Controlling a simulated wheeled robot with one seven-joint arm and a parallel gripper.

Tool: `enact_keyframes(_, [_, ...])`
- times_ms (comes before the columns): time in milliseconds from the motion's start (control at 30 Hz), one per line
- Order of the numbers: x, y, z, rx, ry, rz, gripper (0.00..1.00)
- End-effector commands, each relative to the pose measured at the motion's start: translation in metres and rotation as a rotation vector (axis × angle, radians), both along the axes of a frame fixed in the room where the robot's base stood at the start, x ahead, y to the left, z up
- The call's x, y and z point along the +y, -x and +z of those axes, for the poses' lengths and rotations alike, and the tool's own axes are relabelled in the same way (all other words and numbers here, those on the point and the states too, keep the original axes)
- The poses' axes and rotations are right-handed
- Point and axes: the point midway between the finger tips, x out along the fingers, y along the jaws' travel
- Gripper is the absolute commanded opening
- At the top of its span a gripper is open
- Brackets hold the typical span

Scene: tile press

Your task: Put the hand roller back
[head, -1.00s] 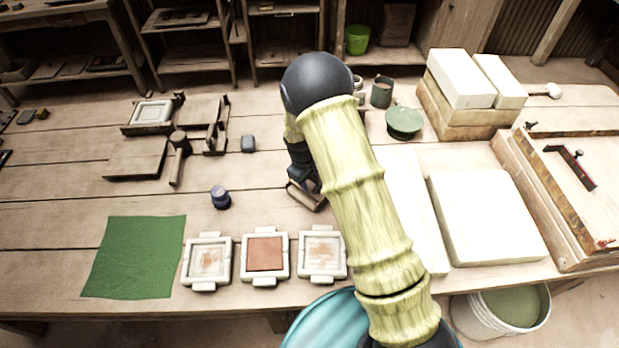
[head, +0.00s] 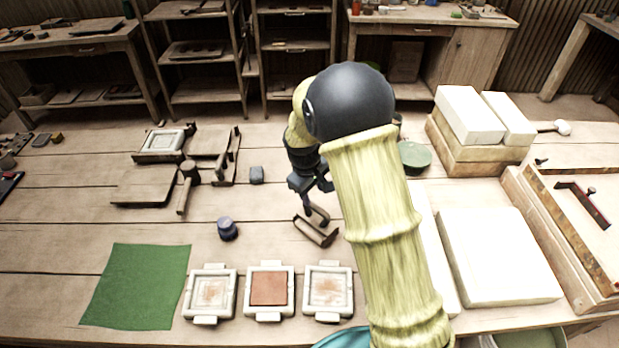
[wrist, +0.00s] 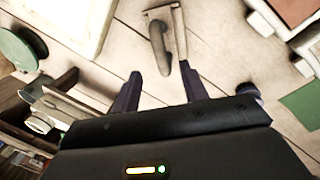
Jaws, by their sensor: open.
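My arm hides part of the bench to the right.
Several tile moulds (head: 270,317) and a green cloth (head: 136,287) lie at the front. A dark blue jar (head: 227,229) and a mallet (head: 187,184) are to the left.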

Motion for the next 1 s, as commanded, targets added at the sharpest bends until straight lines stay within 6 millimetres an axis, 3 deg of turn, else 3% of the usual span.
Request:
enact_keyframes(200, [0.006,0.005,0.042,-0.004,-0.001,0.001,0.44])
enact_keyframes(333, [0.008,0.007,0.057,-0.001,-0.001,0.000,0.44])
enact_keyframes(1000, [0.002,0.012,0.066,-0.002,-0.009,-0.022,0.44])
